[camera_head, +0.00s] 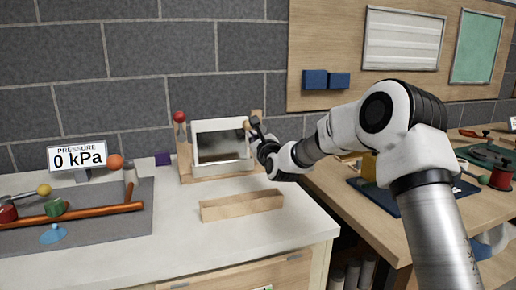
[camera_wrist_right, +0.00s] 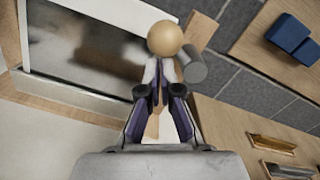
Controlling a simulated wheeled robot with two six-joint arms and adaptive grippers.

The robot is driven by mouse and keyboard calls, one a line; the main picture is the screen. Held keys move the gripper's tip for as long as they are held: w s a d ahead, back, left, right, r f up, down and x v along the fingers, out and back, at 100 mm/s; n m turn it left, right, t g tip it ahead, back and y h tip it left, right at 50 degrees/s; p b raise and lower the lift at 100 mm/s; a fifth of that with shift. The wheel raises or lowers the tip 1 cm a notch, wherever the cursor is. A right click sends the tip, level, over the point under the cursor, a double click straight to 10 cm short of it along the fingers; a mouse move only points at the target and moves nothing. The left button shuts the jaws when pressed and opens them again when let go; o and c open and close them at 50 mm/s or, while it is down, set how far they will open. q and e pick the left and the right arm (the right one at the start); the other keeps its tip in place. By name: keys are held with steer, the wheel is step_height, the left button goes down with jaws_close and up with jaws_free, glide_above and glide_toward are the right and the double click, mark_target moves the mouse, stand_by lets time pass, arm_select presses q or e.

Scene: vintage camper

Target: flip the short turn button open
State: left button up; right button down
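A white-framed box with a dark, glassy front panel (camera_head: 222,147) stands upright on a wooden base on the counter. A tan ball knob (camera_head: 247,125) sits at its upper right edge; I take it to be part of a turn button. A red ball knob (camera_head: 179,117) tops the left post. My right gripper (camera_head: 257,130) is at the tan knob. In the right wrist view the fingers (camera_wrist_right: 162,75) are together, with the tan ball (camera_wrist_right: 165,38) at their tips and a grey cylinder (camera_wrist_right: 193,64) beside it. Contact is unclear. My left gripper is out of view.
An open wooden box (camera_head: 242,206) lies on the counter in front of the framed box. A pressure display (camera_head: 78,157) and copper pipe (camera_head: 75,215) are at left. A wooden workbench (camera_head: 345,210) is at right.

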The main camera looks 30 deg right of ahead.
steer(key=r+m+b, duration=0.1)
steer(key=r+b, duration=0.1)
steer(key=d+r+m+b, duration=0.1)
steer(key=r+m+b, duration=0.1)
steer(key=b, duration=0.1)
steer(key=shift+r, duration=0.1)
stand_by(0.8)
steer(key=shift+s, duration=0.1)
steer(key=shift+d, duration=0.1)
stand_by(0.4)
